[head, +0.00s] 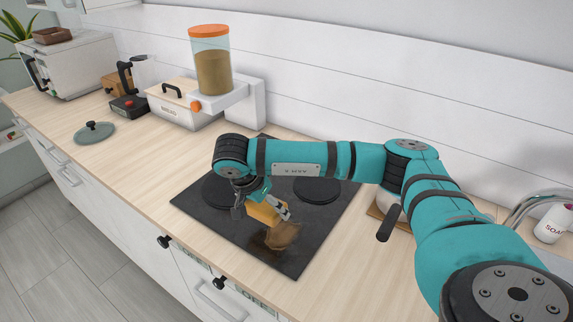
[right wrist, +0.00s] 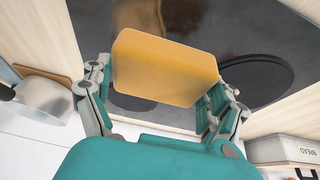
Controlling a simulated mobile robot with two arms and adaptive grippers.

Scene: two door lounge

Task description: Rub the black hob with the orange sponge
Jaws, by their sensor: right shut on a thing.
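The black hob (head: 322,220) is set in the wooden counter, with dark round plates and a brown stain (head: 281,236) near its front. My right gripper (head: 266,207) is shut on the orange sponge (head: 264,215), over the front part of the hob beside the stain. In the right wrist view the sponge (right wrist: 165,68) sits between both fingers, with the hob (right wrist: 225,30) behind it. I cannot tell whether the sponge touches the hob. My left gripper is not in view.
Behind the hob stands a dispenser (head: 212,70) with an orange lid, next to a bread box (head: 175,105). A pot lid (head: 94,132) lies on the left counter. A soap bottle (head: 553,224) stands by the sink at right. Counter left of the hob is clear.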

